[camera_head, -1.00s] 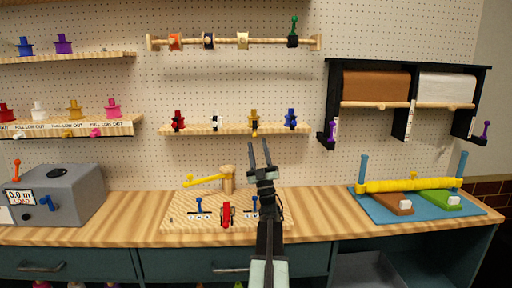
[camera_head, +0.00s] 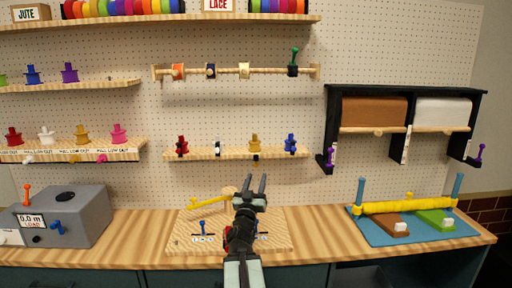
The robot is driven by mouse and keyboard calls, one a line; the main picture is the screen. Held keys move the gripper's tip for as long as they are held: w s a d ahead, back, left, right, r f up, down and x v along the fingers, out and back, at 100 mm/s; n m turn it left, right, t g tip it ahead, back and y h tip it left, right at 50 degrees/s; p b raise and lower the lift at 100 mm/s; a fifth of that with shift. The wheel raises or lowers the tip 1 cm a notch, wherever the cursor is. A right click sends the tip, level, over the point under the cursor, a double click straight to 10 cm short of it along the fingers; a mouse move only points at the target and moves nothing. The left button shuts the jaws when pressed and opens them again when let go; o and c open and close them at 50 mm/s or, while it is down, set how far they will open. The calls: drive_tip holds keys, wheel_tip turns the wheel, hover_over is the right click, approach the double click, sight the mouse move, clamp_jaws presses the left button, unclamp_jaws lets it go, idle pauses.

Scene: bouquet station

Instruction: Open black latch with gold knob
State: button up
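No black latch with a gold knob can be made out for certain. On the upper wooden rod, a black piece with a green knob (camera_head: 293,66) stands at the right end, and a dark ring with a pale centre (camera_head: 210,71) sits further left. On the middle shelf, a gold piece (camera_head: 255,143) has a small dark part below it; detail is too small to tell. My gripper (camera_head: 256,179) points upward, its two fingers apart and nothing between them. It appears in front of the wooden board and below the middle shelf, apart from the shelf pieces.
The wooden board (camera_head: 186,238) carries a yellow lever (camera_head: 212,202) and blue levers; my arm hides part of it. A grey load box (camera_head: 75,215) stands left. A blue mat (camera_head: 372,233) with a yellow roll (camera_head: 400,206) lies right, below a black paper rack (camera_head: 333,110). Bare counter lies between.

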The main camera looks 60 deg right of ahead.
sight(256, 164)
drive_tip(key=w+d+r+p, duration=0.1)
drive_tip(key=d, duration=0.1)
drive_tip(key=w+d+r+p, duration=0.1)
drive_tip(key=d, duration=0.1)
drive_tip(key=w+d+r+p, duration=0.1)
drive_tip(key=w+d+r, duration=0.1)
drive_tip(key=shift+d+r, duration=0.1)
clamp_jaws()
drive_tip(key=f+h+b, duration=0.1)
drive_tip(key=b, duration=0.2)
drive_tip(key=shift+d+f, duration=0.1)
drive_tip(key=shift+f, duration=0.2)
drive_tip(key=shift+w+f+t+h+b, duration=0.1)
drive_tip(key=shift+f+t+h+b, duration=0.15)
drive_tip(key=shift+b, duration=0.8)
drive_tip(key=shift+d+r+m+h+b, duration=0.1)
drive_tip(key=shift+m+h+b, duration=0.6)
drive_tip(key=shift+b, duration=0.35)
drive_tip(key=shift+r+h, duration=0.25)
drive_tip(key=shift+r, duration=0.05)
